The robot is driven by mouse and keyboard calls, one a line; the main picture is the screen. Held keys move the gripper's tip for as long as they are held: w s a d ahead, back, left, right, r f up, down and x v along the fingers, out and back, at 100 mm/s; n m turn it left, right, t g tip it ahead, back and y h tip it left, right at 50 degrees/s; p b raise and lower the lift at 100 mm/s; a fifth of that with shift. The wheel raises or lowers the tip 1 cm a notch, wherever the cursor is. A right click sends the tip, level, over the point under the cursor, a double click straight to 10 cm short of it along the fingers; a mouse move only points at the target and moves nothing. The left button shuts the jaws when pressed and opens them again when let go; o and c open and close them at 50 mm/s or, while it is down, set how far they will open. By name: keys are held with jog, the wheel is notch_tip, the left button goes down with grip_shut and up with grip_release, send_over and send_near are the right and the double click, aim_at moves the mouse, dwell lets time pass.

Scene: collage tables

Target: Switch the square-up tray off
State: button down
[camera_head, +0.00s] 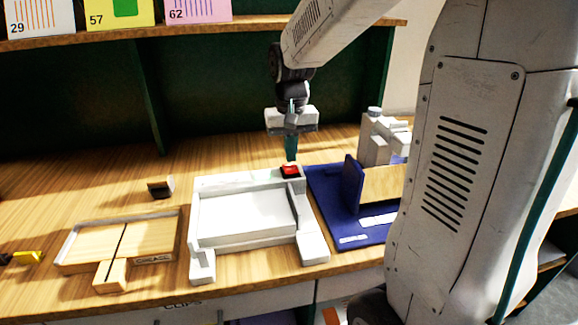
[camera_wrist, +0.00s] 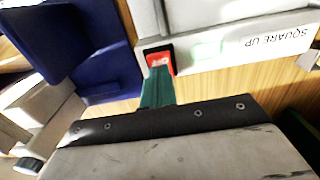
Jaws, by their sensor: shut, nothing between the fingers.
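The square-up tray (camera_head: 313,246) is a white, walled tray on the wooden table; its "SQUARE UP" label (camera_wrist: 277,42) shows in the wrist view. A red rocker switch (camera_head: 291,171) in a black frame sits on its back right corner. The switch also shows in the wrist view (camera_wrist: 160,57), with small white lettering that I cannot read surely. My gripper (camera_head: 291,158) is shut and empty, pointing down just above the switch. In the wrist view its green fingertips (camera_wrist: 157,80) reach the switch's near edge; I cannot tell whether they touch it.
A blue base with an upright plate (camera_head: 353,184) stands close on the right, with a grey device (camera_head: 374,142) behind it. A wooden divided tray (camera_head: 174,236) and a small dark block (camera_head: 160,188) lie left. A shelf with numbered cards (camera_head: 120,12) is above the back.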

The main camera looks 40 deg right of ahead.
aim_at(291, 168)
jog(key=shift+f, duration=1.2)
dwell(0.5)
jog(key=shift+r, duration=3.5)
